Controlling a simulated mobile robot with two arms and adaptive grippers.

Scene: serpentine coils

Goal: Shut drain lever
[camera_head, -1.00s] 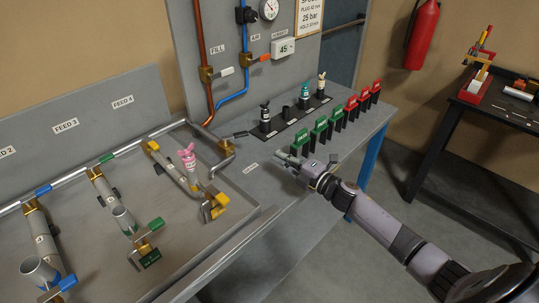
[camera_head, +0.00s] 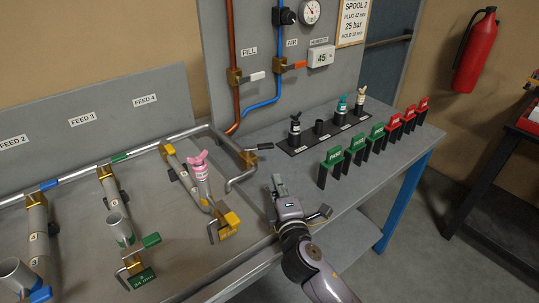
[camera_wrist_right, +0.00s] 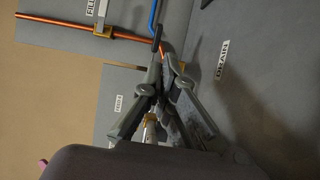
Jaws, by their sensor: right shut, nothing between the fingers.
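The drain lever (camera_head: 262,146) is a short dark handle. It sticks out to the right from a brass valve (camera_head: 248,158) on the bent grey pipe at the bench's middle. In the right wrist view a dark bar that looks like this lever (camera_wrist_right: 157,38) stands just beyond the fingertips. My right gripper (camera_head: 278,180) is shut and empty, a little in front of the lever in the head view. Its fingers (camera_wrist_right: 166,66) meet in the wrist view; whether they touch the lever I cannot tell. The DRAIN label (camera_wrist_right: 222,60) lies on the bench beside them. My left gripper is not in view.
A pink-topped fitting (camera_head: 199,172) and a yellow clamp (camera_head: 228,221) stand to the left of my gripper. Green and red tags (camera_head: 355,143) stand in a row to its right. Behind are a dark rack (camera_head: 322,133) and the copper pipe (camera_head: 232,50).

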